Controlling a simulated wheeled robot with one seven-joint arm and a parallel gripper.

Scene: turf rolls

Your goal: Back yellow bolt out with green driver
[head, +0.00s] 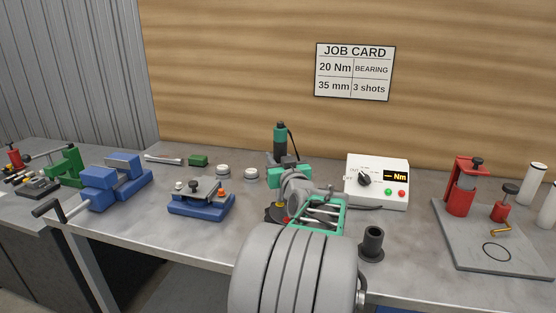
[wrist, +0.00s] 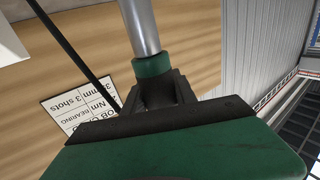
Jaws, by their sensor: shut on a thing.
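The green driver (head: 280,137) stands roughly upright at the middle of the bench in the head view, with a dark cord at its top. My gripper (head: 283,161) is shut on it. In the wrist view, a large green body fills the bottom, with a dark bracket, a green collar (wrist: 153,68) and a steel shaft above it. A small yellowish spot (head: 281,205) shows by a black round base (head: 273,212) below my wrist. I cannot tell whether it is the yellow bolt; my arm hides much of that area.
A white controller box (head: 378,181) with an Nm display stands right of my gripper. A black cup (head: 372,243) stands in front of it. A blue fixture (head: 201,204) and a blue vise (head: 115,181) lie left. A grey plate (head: 490,246) with red tools lies right.

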